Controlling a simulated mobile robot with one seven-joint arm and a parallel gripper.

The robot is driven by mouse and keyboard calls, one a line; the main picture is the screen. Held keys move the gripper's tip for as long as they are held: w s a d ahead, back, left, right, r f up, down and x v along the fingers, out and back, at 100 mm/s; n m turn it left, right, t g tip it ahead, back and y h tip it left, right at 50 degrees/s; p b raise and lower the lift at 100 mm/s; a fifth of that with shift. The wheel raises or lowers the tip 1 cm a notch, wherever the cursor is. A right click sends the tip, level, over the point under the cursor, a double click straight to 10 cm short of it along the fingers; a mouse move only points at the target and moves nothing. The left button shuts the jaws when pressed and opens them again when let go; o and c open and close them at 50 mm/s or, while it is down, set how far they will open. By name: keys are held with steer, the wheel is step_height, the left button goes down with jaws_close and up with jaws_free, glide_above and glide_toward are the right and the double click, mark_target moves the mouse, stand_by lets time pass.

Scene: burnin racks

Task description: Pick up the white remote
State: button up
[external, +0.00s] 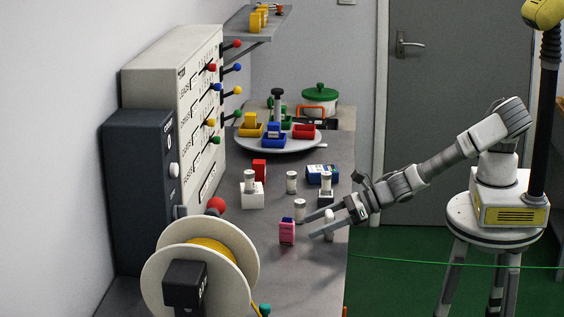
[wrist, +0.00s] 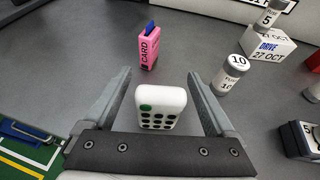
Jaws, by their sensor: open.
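The white remote (wrist: 161,108) has dark buttons and one green button. In the wrist view it stands between the two fingers of my gripper (wrist: 158,100), with a gap on each side. In the external view the remote (external: 329,224) is a small white upright shape near the table's right edge, beside the fingers of my gripper (external: 312,225). My gripper is open and holds nothing. The remote's lower part is hidden by the gripper's palm in the wrist view.
A pink card box (wrist: 149,48) stands just beyond the fingers. A white cylinder marked 10 (wrist: 229,75) is near the right finger, with a white block (wrist: 254,48) behind it. A cable reel (external: 172,275) stands at the front. The table edge is close on the right.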

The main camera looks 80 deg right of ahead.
jaws_close()
stand_by(0.3)
steer(key=shift+r, duration=0.15)
